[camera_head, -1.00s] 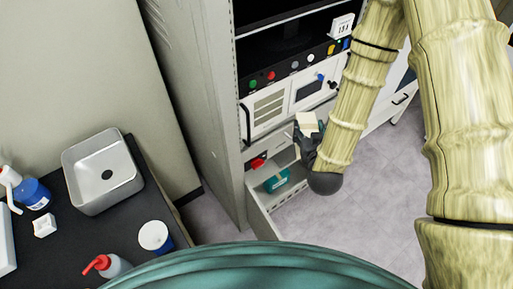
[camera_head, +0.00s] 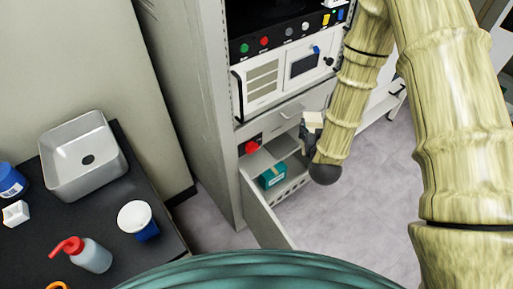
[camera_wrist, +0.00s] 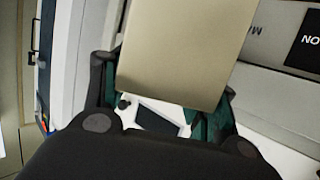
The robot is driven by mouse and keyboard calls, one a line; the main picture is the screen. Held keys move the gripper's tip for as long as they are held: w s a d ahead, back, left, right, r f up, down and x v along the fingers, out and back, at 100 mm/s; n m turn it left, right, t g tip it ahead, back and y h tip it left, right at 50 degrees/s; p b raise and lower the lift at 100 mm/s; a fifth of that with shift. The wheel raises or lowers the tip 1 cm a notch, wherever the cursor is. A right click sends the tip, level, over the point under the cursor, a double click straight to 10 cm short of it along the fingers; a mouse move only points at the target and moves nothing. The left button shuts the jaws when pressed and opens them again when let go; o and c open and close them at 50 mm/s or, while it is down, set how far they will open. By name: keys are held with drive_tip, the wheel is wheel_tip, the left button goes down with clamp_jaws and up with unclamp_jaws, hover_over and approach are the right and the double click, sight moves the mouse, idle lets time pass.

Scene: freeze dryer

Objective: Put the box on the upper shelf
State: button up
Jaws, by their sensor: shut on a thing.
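My gripper (camera_head: 311,132) is shut on a plain beige box (camera_head: 313,119) in front of the rack cabinet. In the wrist view the box (camera_wrist: 185,50) stands up between the dark fingers with teal inner sides and hides part of the cabinet front. Below and left of my gripper is the open lower compartment of the cabinet, with an upper shelf (camera_head: 270,156). The held box is apart from this shelf. A teal box (camera_head: 272,177) sits on the level below it.
A red object (camera_head: 252,146) is at the compartment's left. An open door (camera_head: 262,215) juts out at its front left. A white instrument panel (camera_head: 285,80) with a handle is above. A black bench (camera_head: 75,225) with a sink (camera_head: 85,155) is at left.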

drive_tip(key=f+b, duration=0.1)
drive_tip(key=f, duration=0.1)
drive_tip(key=w+f+b, duration=0.1)
drive_tip(key=shift+f, duration=0.35)
drive_tip(key=a+f+n+y+b, duration=0.2)
drive_tip(key=a+f+y+b, duration=0.1)
drive_tip(key=f+b, duration=0.5)
drive_tip(key=a+f+n+g+y+b, duration=0.1)
drive_tip(key=a+f+n+y+b, duration=0.1)
drive_tip(key=a+f+b, duration=0.3)
drive_tip(key=a+f+n+y+b, duration=0.3)
drive_tip(key=a+f+y+b, duration=0.1)
drive_tip(key=f+b, duration=0.6)
drive_tip(key=shift+a+f+g+b, duration=0.4)
drive_tip(key=shift+a+b, duration=0.15)
drive_tip(key=shift+b, duration=0.25)
drive_tip(key=shift+n+y, duration=0.5)
drive_tip(key=b+x, duration=0.2)
drive_tip(key=x, duration=0.4)
drive_tip(key=b+x, duration=0.2)
drive_tip(key=x, duration=0.4)
drive_tip(key=a+b+x, duration=0.1)
drive_tip(key=b+x, duration=0.1)
drive_tip(key=x, duration=0.5)
drive_tip(key=shift+s+a+f+b, duration=0.1)
drive_tip(key=shift+s+f+b, duration=0.1)
drive_tip(key=shift+s+b, duration=0.2)
drive_tip(key=shift+r, duration=0.15)
drive_tip(key=shift+f, duration=0.2)
